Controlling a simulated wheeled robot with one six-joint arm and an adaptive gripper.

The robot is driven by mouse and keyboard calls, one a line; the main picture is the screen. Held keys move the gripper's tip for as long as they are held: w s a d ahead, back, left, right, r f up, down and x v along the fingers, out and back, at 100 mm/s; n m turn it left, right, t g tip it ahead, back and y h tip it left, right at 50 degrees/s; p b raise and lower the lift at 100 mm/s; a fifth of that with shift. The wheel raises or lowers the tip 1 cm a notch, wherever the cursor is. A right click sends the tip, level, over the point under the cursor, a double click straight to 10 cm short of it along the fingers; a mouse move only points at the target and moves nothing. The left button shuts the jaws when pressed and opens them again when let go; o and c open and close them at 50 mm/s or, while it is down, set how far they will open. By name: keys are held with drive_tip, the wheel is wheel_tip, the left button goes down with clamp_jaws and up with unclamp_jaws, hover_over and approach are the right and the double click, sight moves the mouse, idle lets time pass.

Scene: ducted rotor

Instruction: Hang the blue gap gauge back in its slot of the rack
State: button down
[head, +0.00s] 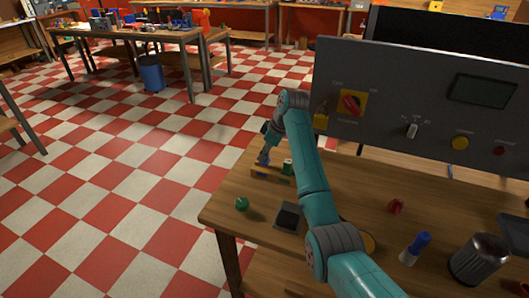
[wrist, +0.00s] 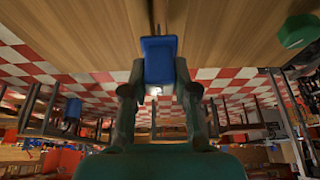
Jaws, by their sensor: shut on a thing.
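My gripper (wrist: 160,92) is shut on the blue gap gauge (wrist: 159,58), with one finger on each side of its blue handle in the wrist view. A thin dark strip runs from the handle toward the top edge against wood. In the head view my gripper (head: 265,150) is over the wooden rack (head: 259,172) at the table's far left corner, with a little blue showing below it. A green-and-white gauge (head: 287,167) stands at the rack's right; its green top (wrist: 298,31) shows in the wrist view. I cannot tell whether the blue gauge is in its slot.
A green knob (head: 242,203) and a dark square tray (head: 288,217) lie in front of the rack. A grey control panel (head: 420,105) stands behind. A red piece (head: 396,206), a blue-and-white bottle (head: 415,248) and a dark canister (head: 478,260) are right of my arm.

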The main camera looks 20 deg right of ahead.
drive_tip(key=shift+f, duration=0.95)
idle(0.6)
idle(0.5)
drive_tip(key=c, duration=0.8)
unclamp_jaws()
